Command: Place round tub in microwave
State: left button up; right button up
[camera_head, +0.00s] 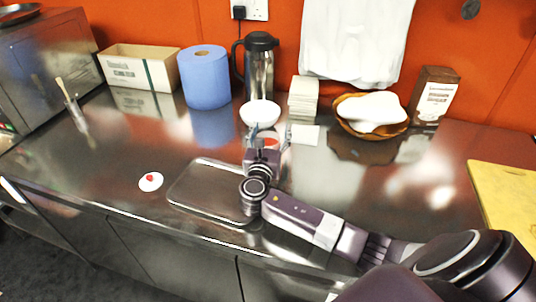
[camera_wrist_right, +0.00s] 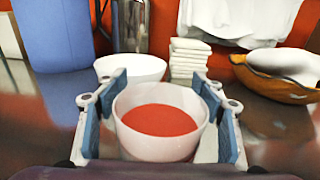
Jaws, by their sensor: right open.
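A round white tub with a red filling (camera_wrist_right: 160,125) stands between the two blue-padded fingers of my right gripper (camera_wrist_right: 157,105) in the right wrist view. A gap shows on the left side, and the right finger is close to the tub's rim. In the head view my right gripper (camera_head: 269,136) is open and reaches over the steel counter, partly hiding the tub (camera_head: 270,145). A box-shaped steel appliance (camera_head: 45,62) at the far left may be the microwave; its front is seen at a slant. My left gripper is not in view.
A white bowl (camera_head: 260,114) stands just behind the tub, with a stack of pale napkins (camera_head: 303,95) to its right. A blue paper roll (camera_head: 205,78), flask (camera_head: 260,68), carton (camera_head: 138,69) and basket (camera_head: 343,117) line the back. A steel tray (camera_head: 205,190) lies in front.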

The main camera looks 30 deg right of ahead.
grip_shut()
dwell(0.3)
